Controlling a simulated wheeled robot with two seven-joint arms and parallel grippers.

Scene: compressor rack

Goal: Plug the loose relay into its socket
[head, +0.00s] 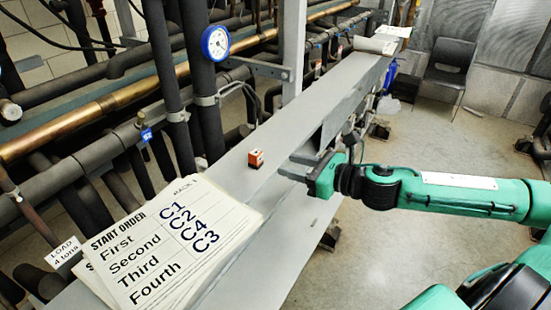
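A small orange relay (256,158) with a pale top stands on the flat grey beam (318,104), near the middle of the head view. My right gripper (287,167) reaches in from the right at the beam's edge. Its grey fingers point left toward the relay and look spread, with nothing between them. A clear gap separates them from the relay. My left gripper is not in view. I cannot make out the relay's socket in this view.
Start-order sheets (165,240) lie on the near end of the beam. Dark pipes and a copper pipe (60,130) crowd the left, with a blue gauge (215,43) above. A paper roll (375,45) lies at the beam's far end. A dark chair (449,72) stands behind; floor at right is clear.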

